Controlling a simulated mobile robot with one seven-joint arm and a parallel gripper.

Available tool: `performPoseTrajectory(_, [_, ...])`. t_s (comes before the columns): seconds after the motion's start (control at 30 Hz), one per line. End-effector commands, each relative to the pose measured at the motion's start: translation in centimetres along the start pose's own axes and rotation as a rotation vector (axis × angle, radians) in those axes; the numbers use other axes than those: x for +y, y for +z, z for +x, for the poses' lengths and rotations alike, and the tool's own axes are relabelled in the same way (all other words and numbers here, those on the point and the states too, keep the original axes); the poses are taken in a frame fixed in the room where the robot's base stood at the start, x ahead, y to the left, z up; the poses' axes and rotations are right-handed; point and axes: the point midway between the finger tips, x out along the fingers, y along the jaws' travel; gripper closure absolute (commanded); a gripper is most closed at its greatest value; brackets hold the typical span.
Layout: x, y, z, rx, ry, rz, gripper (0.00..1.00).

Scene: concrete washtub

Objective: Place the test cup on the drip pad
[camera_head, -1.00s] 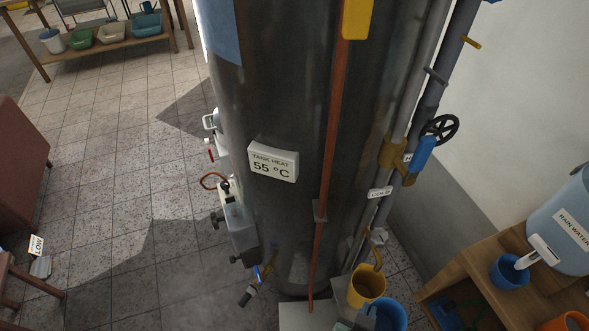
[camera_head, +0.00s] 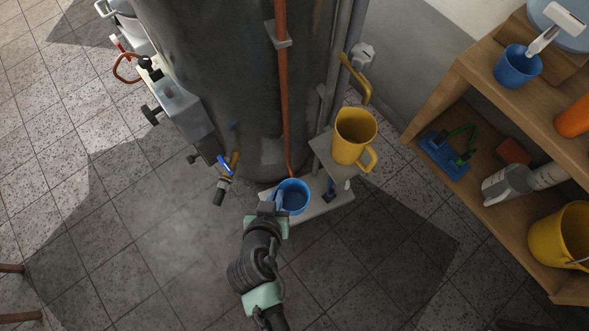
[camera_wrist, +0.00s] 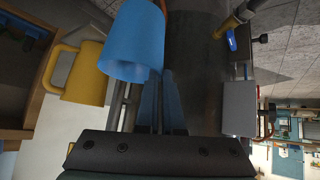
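A blue cup (camera_head: 293,195), likely the test cup, is at the tip of my gripper (camera_head: 276,199) in the head view. It is upright, with its open top facing the camera. My gripper appears shut on the cup's left side, though the fingertips are partly hidden. The cup (camera_wrist: 135,42) fills the upper middle of the wrist view, beyond the fingers (camera_wrist: 160,105). A low grey slab (camera_head: 335,204) lies beneath and right of the cup at the tank's foot. It may be the drip pad; no label shows. I cannot tell whether the cup touches it.
A yellow mug (camera_head: 354,136) stands on a raised grey stand (camera_head: 323,150) under a yellow spout. The tank (camera_head: 215,70) rises behind, with a blue-handled tap (camera_head: 225,165) at left. A wooden shelf (camera_head: 455,85) at right holds another blue cup (camera_head: 517,66).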

Motion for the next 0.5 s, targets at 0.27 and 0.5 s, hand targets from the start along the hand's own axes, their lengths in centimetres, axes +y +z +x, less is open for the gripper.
performPoseTrajectory(0.27, [-2.2,8.7,7.3,-0.008,0.044,0.046,1.0])
performPoseTrajectory(0.5, [-3.9,15.0,12.4,-0.014,0.078,0.082,1.0])
